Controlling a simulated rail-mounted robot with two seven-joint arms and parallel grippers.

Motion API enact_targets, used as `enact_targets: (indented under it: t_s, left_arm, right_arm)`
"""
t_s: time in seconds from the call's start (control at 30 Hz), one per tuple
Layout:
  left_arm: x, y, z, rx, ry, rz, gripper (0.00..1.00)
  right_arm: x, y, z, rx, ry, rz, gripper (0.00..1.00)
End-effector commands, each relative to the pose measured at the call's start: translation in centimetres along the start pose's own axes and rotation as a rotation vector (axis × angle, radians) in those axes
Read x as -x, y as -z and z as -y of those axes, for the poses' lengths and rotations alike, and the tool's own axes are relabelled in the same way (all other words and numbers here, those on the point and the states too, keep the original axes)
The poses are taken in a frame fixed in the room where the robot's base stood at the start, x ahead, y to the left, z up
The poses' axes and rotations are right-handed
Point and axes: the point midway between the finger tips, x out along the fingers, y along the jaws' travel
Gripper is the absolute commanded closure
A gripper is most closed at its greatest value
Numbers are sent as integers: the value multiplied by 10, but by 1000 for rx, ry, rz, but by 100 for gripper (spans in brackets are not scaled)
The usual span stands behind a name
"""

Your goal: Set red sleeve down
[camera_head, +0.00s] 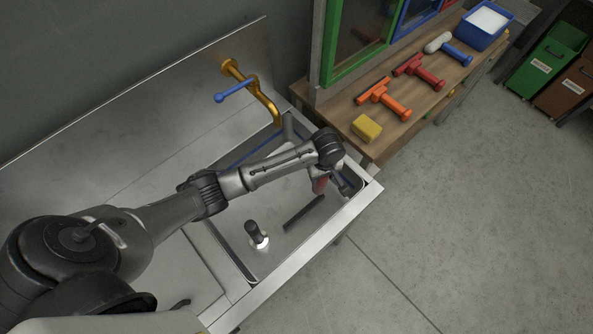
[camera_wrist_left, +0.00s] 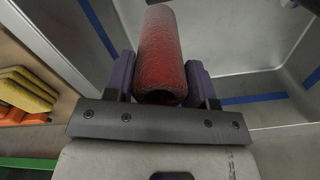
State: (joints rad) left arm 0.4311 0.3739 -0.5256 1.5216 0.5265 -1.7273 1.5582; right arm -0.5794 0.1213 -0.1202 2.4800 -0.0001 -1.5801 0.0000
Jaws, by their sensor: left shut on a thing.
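The red sleeve (camera_wrist_left: 162,50) is a rough red tube with an open near end. It lies between the two fingers of my left gripper (camera_wrist_left: 161,82), which is shut on it. In the head view a small part of the red sleeve (camera_head: 319,185) shows below my left wrist, over the right end of the metal sink (camera_head: 285,250). My left gripper (camera_head: 335,184) is mostly hidden by the wrist there. I cannot tell whether the sleeve touches the sink floor. My right gripper is not in view.
A dark-topped piece with a white base (camera_head: 258,236) stands in the sink near a dark strip (camera_head: 303,213). A brass tap (camera_head: 262,95) rises behind. A wooden bench (camera_head: 375,140) at right carries a yellow sponge (camera_head: 367,128), an orange squeegee (camera_head: 385,98) and other tools.

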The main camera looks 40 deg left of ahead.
Motion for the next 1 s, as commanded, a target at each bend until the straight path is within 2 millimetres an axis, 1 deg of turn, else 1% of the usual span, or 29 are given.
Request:
enact_targets:
  t_s: [0.03, 0.2, 0.3, 0.4, 0.5, 0.6, 0.77, 0.87, 1.0]
  left_arm:
    - [-9, 12, 5, 5, 4, -4, 85]
    - [-30, 45, 18, 3, 3, -4, 85]
    - [-40, 60, 24, 1, 2, -3, 85]
    - [-47, 72, 28, 1, 1, -1, 85]
    - [-51, 80, 32, -1, 1, -2, 85]
    - [-53, 84, 33, -1, -1, -2, 85]
    - [-59, 85, 34, -1, 0, -1, 85]
    - [-69, 84, 34, -1, 0, -1, 85]
    - [-88, 84, 34, -2, 0, -1, 85]
  right_arm:
    - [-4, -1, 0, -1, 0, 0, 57]
    - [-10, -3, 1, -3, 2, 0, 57]
    - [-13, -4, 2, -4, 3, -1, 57]
    - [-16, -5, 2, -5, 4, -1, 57]
    - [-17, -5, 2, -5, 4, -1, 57]
    - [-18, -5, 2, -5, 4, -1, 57]
    - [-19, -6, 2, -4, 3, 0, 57]
    - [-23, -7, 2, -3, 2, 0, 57]
    - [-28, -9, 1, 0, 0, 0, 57]
